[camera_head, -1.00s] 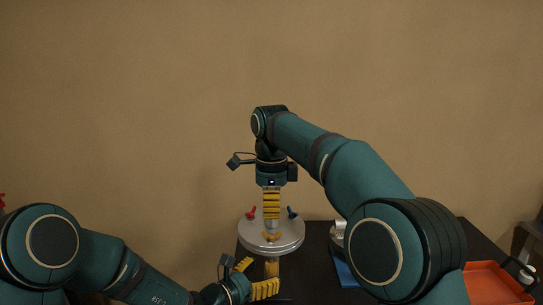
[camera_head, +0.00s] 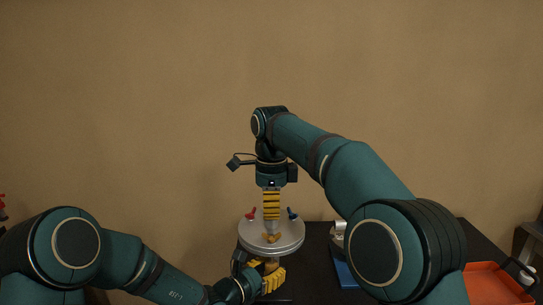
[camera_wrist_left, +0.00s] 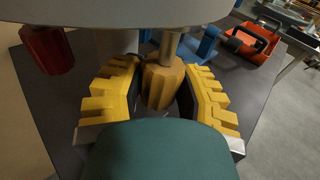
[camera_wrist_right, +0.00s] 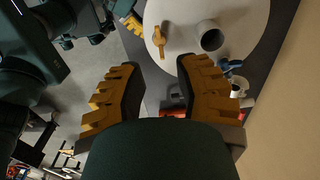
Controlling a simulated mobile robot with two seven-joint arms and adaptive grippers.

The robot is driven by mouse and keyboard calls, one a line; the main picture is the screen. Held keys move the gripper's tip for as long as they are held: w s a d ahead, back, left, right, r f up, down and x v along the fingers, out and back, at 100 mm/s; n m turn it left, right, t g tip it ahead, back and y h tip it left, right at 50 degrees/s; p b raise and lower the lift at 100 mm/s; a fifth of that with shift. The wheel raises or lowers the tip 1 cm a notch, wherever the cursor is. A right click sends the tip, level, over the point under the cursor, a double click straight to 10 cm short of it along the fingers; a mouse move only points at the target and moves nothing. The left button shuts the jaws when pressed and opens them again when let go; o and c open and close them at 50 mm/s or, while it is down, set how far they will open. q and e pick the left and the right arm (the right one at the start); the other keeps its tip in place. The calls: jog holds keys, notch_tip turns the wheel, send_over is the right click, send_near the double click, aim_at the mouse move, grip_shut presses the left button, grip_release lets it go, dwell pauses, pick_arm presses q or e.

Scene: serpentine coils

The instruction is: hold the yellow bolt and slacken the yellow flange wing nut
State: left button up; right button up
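The yellow wing nut (camera_head: 272,237) sits on top of the round grey plate (camera_head: 292,246). The yellow bolt (camera_wrist_left: 162,84) hangs under the plate, its ribbed head between the fingers of my left gripper (camera_wrist_left: 160,92). These fingers look open, with narrow gaps beside the head. In the head view the left gripper (camera_head: 262,275) is under the plate's front edge. My right gripper (camera_head: 271,215) points down over the plate. The right wrist view shows its fingers (camera_wrist_right: 157,75) open and empty, with the wing nut (camera_wrist_right: 159,41) beyond the tips.
An orange tray (camera_head: 495,284) and a blue object (camera_head: 345,272) lie on the dark table at right.

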aim_at(272, 237)
jog(key=shift+f, duration=0.1)
dwell(0.3)
jog(key=shift+f, duration=3.4)
grip_shut()
